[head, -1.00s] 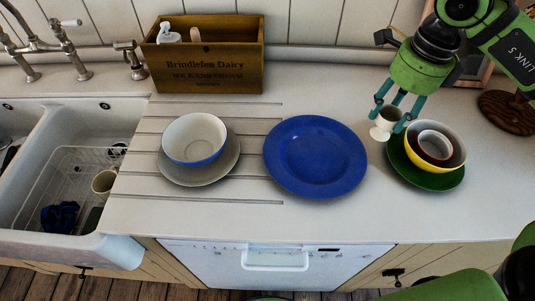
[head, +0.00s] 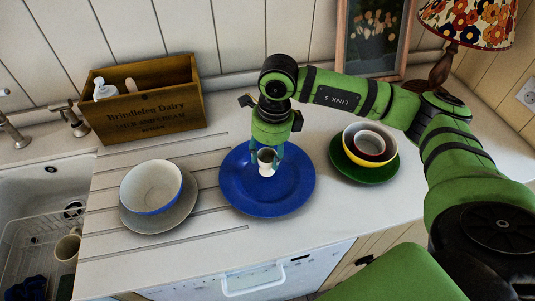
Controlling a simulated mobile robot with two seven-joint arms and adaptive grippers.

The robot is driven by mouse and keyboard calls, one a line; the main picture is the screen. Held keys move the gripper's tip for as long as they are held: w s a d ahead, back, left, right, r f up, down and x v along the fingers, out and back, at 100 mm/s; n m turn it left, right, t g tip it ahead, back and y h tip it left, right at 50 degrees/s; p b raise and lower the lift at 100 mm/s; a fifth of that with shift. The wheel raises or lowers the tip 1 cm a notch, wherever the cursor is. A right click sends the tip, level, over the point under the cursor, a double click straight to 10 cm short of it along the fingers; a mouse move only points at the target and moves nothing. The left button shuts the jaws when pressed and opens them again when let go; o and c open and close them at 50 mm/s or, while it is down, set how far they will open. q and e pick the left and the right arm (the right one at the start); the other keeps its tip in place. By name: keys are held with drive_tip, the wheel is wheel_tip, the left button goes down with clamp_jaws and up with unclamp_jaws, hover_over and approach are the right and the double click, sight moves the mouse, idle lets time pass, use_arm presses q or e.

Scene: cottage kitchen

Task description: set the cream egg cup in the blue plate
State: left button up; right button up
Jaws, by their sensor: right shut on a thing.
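The blue plate (head: 267,202) lies on the countertop in the middle of the head view. My right gripper (head: 267,160) points down over the plate's upper middle. It is shut on the cream egg cup (head: 266,168), which is upright between the fingers. Whether the cup's foot touches the plate cannot be told. My left gripper is not in view.
A green plate (head: 365,175) with a yellow bowl (head: 346,148) and smaller bowls inside is right of the blue plate. A white-and-blue bowl (head: 152,187) on a grey plate (head: 140,222) is left. A wooden box (head: 150,95) stands behind. The sink (head: 30,200) is far left.

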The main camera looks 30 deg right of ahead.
wheel_tip(320, 180, down, 2)
drive_tip(key=shift+p, duration=0.35)
drive_tip(key=shift+f+b, duration=0.5)
drive_tip(key=o, duration=1.2)
drive_tip(key=shift+c, duration=0.2)
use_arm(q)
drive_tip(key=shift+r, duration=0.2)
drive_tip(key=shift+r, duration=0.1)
use_arm(e)
drive_tip(key=shift+r, duration=0.1)
